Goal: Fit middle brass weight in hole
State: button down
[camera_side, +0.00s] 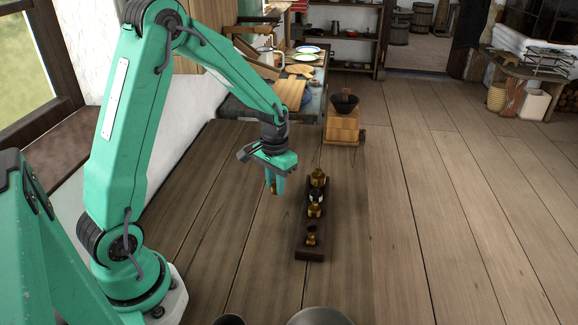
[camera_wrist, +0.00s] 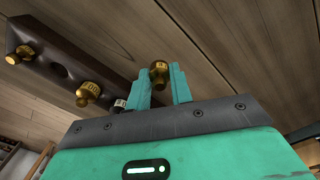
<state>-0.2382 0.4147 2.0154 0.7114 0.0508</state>
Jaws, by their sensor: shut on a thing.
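My gripper (camera_side: 275,184) is shut on a small brass weight (camera_wrist: 159,70), which stands between the fingertips in the wrist view. In the side view this brass weight (camera_side: 274,189) shows at the fingertips, left of a long dark wooden block (camera_side: 309,252) and apart from it. The block also shows at the upper left in the wrist view (camera_wrist: 75,58). One empty hole (camera_wrist: 58,71) shows in it between a brass weight (camera_wrist: 24,53) and another brass weight (camera_wrist: 90,94). A further weight beside my finger is partly hidden.
Several weights stand in the block, the rear ones (camera_side: 318,178) close together. Behind it a dark bowl (camera_side: 344,104) sits on a wooden stand (camera_side: 341,128). A rounded metal thing (camera_side: 320,317) is cut off at the bottom edge. The plank floor to the right is clear.

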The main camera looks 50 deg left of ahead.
aim_at(276, 204)
jog(key=shift+a+f, duration=0.1)
jog(key=shift+a, duration=0.1)
jog(key=shift+f, duration=2)
jog(key=shift+f, duration=0.15)
jog(key=c, duration=1.3)
grip_release()
jog(key=shift+o, duration=0.2)
notch_tip(276, 204, up, 12)
jog(key=shift+w+f, duration=0.1)
jog(key=shift+r, duration=0.25)
